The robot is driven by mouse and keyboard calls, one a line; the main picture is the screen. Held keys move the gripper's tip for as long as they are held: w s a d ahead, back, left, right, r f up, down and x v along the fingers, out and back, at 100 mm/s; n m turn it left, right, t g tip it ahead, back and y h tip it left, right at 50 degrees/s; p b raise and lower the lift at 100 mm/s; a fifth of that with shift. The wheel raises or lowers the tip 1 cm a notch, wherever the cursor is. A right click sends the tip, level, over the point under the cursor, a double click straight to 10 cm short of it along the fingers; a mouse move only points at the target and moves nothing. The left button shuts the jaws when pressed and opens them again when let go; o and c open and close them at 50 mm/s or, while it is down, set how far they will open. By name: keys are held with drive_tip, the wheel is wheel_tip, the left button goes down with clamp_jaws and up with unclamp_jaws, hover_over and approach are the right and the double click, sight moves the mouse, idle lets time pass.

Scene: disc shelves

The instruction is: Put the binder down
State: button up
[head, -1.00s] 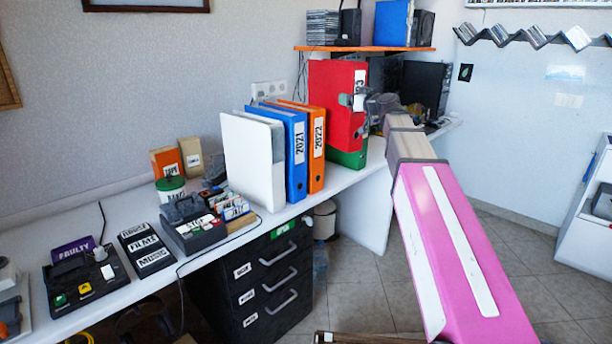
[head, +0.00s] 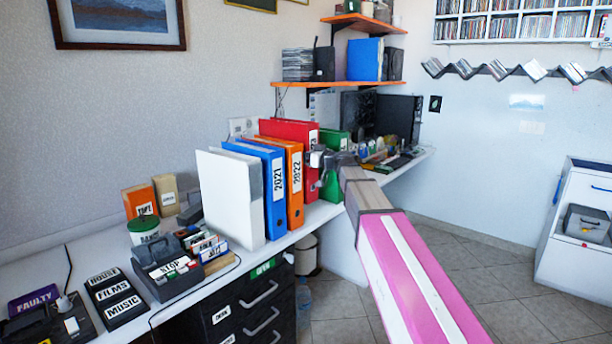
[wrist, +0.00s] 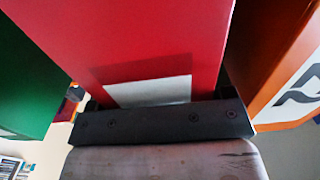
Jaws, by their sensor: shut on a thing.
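The red binder (head: 288,132) stands upright in the row on the white desk, between the orange binder (head: 294,187) and the green binder (head: 333,150). My gripper (head: 318,158) is at the spine side of the red binder and shut on it. In the wrist view the red binder (wrist: 140,45) fills the middle, with the dark gripper (wrist: 160,120) across its lower part. I cannot tell whether its bottom touches the desk; the orange binder hides part of it.
The blue binder (head: 273,195) and a white binder (head: 228,200) stand left of the orange one. A card tray (head: 178,262) sits farther left on the desk (head: 110,255). A computer tower (head: 400,120) is behind right. A shelf (head: 350,82) hangs above.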

drive_tip(key=shift+f, duration=3.75)
drive_tip(key=o, duration=1.2)
